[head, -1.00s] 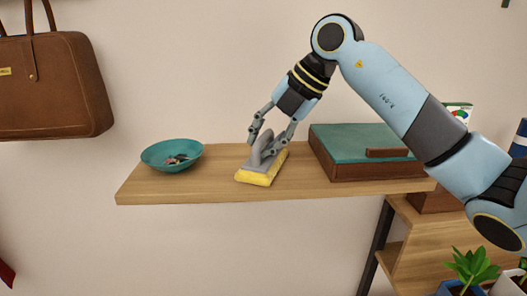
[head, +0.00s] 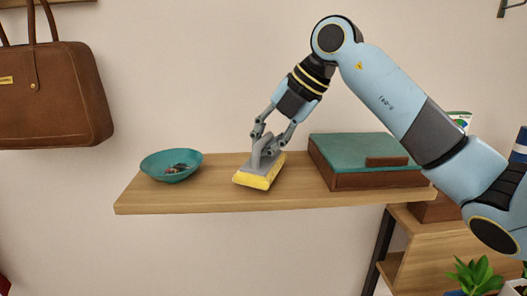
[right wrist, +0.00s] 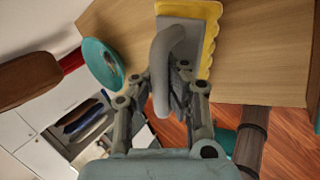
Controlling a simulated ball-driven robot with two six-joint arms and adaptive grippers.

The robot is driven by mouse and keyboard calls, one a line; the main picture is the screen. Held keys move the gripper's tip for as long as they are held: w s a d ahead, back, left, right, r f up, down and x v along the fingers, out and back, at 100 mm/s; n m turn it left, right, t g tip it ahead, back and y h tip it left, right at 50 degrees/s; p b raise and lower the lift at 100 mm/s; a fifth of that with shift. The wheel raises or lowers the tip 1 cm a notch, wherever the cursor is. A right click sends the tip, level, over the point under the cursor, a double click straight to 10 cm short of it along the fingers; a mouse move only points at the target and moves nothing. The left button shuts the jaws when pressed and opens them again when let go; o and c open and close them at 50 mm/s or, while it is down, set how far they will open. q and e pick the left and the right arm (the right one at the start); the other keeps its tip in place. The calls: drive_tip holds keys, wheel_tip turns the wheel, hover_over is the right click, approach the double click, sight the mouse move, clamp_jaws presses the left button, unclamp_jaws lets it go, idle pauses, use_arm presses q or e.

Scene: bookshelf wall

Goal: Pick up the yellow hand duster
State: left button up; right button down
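The yellow hand duster (head: 256,180) has a grey plate and a grey curved handle. It sits near the front middle of the wooden shelf, and I cannot tell if it is raised off the board. My right gripper (head: 267,141) comes down from above, with its fingers closed in around the handle. In the right wrist view the grey handle (right wrist: 161,75) runs between the fingertips (right wrist: 172,82), which look pressed on it. The scalloped yellow pad (right wrist: 213,12) shows beyond it. My left gripper is in neither view.
A teal bowl (head: 171,166) with small items stands left of the duster on the shelf (head: 205,198). A brown box with a teal top (head: 360,149) stands to the right. A brown bag (head: 55,100) hangs at far left. Plants (head: 472,275) are at lower right.

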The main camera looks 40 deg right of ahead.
sight(265, 136)
wheel_tip(265, 136, up, 3)
drive_tip(key=shift+d+r+b, duration=0.1)
drive_tip(key=shift+d+b, duration=0.05)
drive_tip(key=shift+b, duration=0.45)
drive_tip(key=s+d+r+b, duration=0.6)
drive_tip(key=s+b, duration=0.4)
drive_tip(key=b, duration=0.1)
drive_tip(key=shift+r, duration=0.3)
drive_tip(key=shift+w, duration=0.1)
